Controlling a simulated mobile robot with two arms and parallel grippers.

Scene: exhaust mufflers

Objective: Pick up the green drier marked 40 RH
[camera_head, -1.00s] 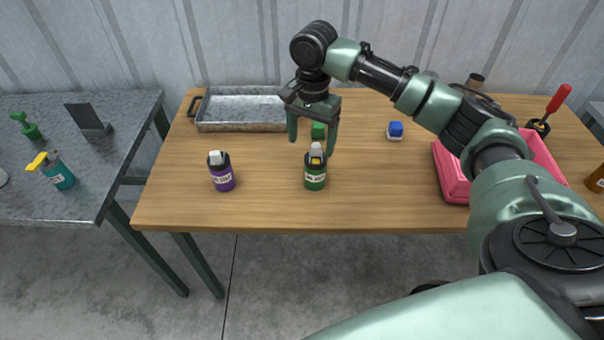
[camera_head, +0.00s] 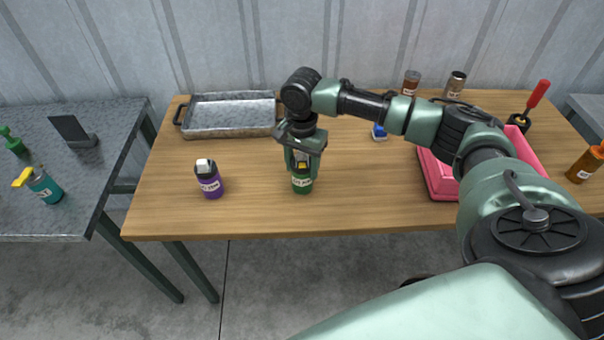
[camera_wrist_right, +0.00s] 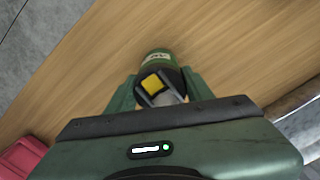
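The green drier (camera_head: 302,185) is a small green bottle with a white label, a dark shoulder and a grey top with a yellow patch. It stands upright on the wooden table near its front edge. The label text is too small to read surely. My right gripper (camera_head: 302,165) is over it from above, one finger on each side, and looks shut on its upper part. In the right wrist view the drier (camera_wrist_right: 156,58) sits between the fingers (camera_wrist_right: 162,88), which look to touch its sides. My left gripper is not in view.
A purple bottle (camera_head: 209,182) stands to the left of the drier. A metal tray (camera_head: 230,132) lies at the back left. A blue-topped block (camera_head: 379,132) and a pink bin (camera_head: 440,185) are to the right, partly behind my arm. The table between the purple bottle and tray is clear.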

